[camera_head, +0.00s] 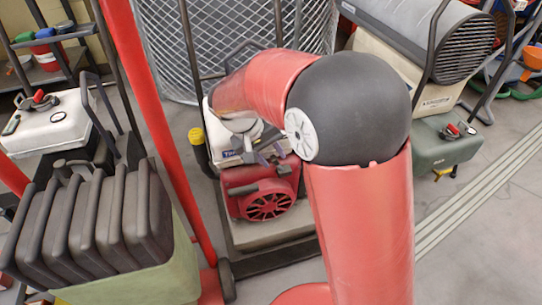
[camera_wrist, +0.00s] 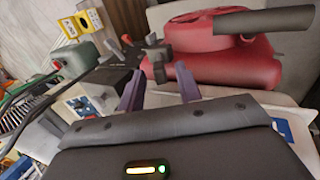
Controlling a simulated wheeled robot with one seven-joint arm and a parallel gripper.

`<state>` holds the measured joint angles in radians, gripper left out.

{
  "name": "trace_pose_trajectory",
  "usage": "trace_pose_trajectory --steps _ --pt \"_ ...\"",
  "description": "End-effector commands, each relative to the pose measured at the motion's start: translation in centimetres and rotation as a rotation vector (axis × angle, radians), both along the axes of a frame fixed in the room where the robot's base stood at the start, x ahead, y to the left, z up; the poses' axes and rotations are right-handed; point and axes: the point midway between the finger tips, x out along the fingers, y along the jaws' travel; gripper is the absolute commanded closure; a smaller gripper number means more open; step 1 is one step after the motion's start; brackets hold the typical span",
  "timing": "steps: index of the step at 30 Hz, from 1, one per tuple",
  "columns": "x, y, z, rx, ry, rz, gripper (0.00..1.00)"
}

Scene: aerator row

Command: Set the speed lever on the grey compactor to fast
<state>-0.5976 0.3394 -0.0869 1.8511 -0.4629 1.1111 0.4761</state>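The machine in front of me has a red engine (camera_head: 265,192) with a round slotted cover and a pale top. The engine also shows in the wrist view (camera_wrist: 225,55). I cannot tell for sure whether this is the grey compactor. A dark lever-like part with a knob (camera_wrist: 155,58) stands beside the engine in the wrist view. My gripper (camera_wrist: 160,78) is open, its two purple-grey fingers apart, with the dark part just beyond and between the tips. Contact cannot be told. No speed marks are readable. In the head view my arm partly hides the machine.
Dark slabs (camera_head: 85,225) fill the near left.

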Motion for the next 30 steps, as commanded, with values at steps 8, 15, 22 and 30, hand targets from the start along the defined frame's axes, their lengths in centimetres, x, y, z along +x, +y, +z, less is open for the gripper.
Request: trace_pose_trajectory --steps 8,15,22,30 --pt "0.05 -0.14 -0.27 0.001 -0.001 0.000 0.65" --pt "0.03 -0.12 -0.25 0.001 -0.001 0.000 0.93" --pt "0.03 -0.11 -0.24 0.001 -0.001 0.000 1.00" --pt "0.09 -0.28 -0.07 0.019 0.004 0.000 1.00"
